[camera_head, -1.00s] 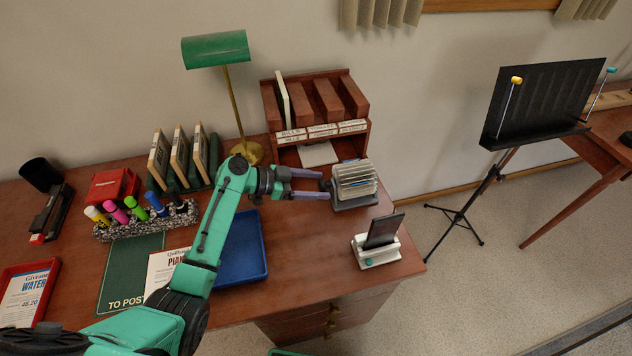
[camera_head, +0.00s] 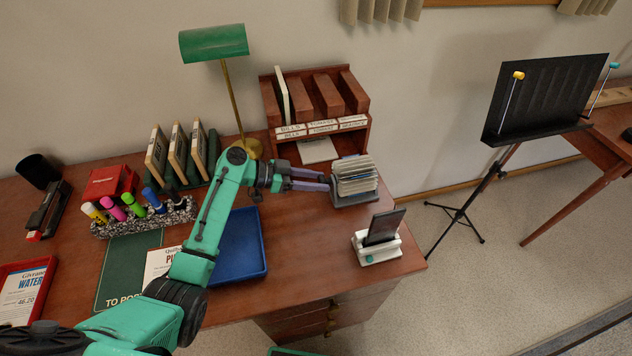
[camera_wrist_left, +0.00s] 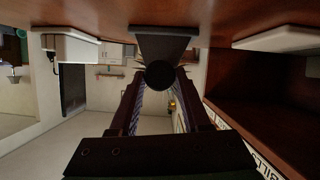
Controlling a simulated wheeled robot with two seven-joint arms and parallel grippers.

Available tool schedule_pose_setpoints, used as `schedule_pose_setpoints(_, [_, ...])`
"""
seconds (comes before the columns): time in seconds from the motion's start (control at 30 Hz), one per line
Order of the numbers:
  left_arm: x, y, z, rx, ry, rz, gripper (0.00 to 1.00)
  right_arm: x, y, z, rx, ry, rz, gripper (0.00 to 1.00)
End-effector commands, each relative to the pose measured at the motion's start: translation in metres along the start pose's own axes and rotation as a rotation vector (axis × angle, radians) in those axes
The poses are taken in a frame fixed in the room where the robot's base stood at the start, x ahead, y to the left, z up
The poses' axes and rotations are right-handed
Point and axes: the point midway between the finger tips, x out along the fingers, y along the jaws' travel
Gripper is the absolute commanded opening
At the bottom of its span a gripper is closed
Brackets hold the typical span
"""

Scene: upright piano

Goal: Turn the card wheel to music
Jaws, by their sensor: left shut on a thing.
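The card wheel (camera_head: 354,175), a grey stand with a fan of pale cards, sits near the desk's back right. My left gripper (camera_head: 328,182) reaches it from the left, its fingertips at the wheel's near left side. In the left wrist view a round dark knob (camera_wrist_left: 160,75) sits between my two fingers, which are shut on it. A dark support (camera_wrist_left: 163,42) shows behind the knob. I cannot read any card label. My right gripper is not in view.
A wooden sorter (camera_head: 318,110) stands behind the wheel, and a phone in a white stand (camera_head: 379,246) is in front of it. A lamp (camera_head: 233,95), a blue tray (camera_head: 240,250) and a pen holder (camera_head: 150,217) are to the left. A music stand (camera_head: 545,100) stands on the right.

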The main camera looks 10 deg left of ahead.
Motion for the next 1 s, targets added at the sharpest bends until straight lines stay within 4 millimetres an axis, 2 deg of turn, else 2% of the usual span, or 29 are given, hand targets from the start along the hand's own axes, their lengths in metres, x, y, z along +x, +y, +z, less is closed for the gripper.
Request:
schedule_pose_setpoints(0.53, [0.001,-0.005,0.002,-0.349,0.002,0.143,0.0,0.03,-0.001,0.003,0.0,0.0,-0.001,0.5])
schedule_pose_setpoints(1.0, [0.0,-0.005,0.0,-0.437,0.003,0.18,0.0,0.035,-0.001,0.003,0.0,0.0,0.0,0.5])
